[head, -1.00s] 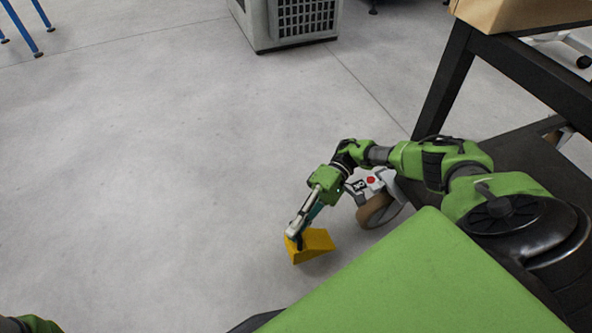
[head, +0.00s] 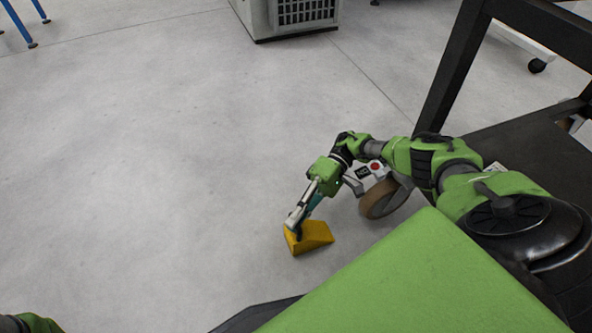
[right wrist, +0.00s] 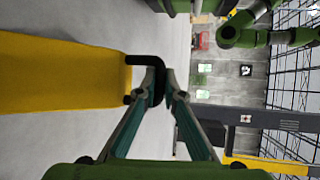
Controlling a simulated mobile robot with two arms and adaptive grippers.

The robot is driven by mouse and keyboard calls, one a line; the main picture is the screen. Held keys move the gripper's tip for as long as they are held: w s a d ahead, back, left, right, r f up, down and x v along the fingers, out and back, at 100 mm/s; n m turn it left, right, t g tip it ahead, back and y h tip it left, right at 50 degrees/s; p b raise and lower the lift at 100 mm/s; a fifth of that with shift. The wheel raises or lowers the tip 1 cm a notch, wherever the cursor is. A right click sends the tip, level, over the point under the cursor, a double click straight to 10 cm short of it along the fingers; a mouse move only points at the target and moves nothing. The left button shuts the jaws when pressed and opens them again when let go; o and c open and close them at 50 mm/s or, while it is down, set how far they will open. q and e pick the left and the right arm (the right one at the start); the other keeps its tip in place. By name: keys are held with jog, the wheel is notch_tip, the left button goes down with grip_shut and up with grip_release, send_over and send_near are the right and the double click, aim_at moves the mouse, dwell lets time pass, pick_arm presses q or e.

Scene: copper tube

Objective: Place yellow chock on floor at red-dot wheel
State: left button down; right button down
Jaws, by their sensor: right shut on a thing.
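The yellow chock (head: 316,236) is a wedge at the middle of the head view, low over or on the floor; I cannot tell whether it touches. My right gripper (head: 297,226) is shut on its black handle. In the right wrist view the fingers (right wrist: 157,84) pinch that dark handle (right wrist: 143,61), with the yellow chock (right wrist: 60,75) to the left. The brown-rimmed wheel (head: 380,199) stands right of the chock, apart from it, partly behind my arm. A red dot (head: 376,167) shows on the pale plate above the wheel. My left gripper is out of view.
The dark-framed cart (head: 452,80) with a low black shelf (head: 545,155) is at right. A grey vented cabinet (head: 257,22) stands at the top, and blue legs (head: 17,22) show at top left. The floor left of the chock is clear.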

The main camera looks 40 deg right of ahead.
jog(key=c, duration=2.2)
grip_release()
jog(key=shift+o, duration=0.2)
jog(key=shift+w+d+r, duration=0.1)
jog(key=shift+d, duration=0.2)
jog(key=b+v, duration=0.2)
jog(key=v, duration=0.5)
jog(key=shift+b, duration=0.4)
jog(key=shift+a, duration=0.1)
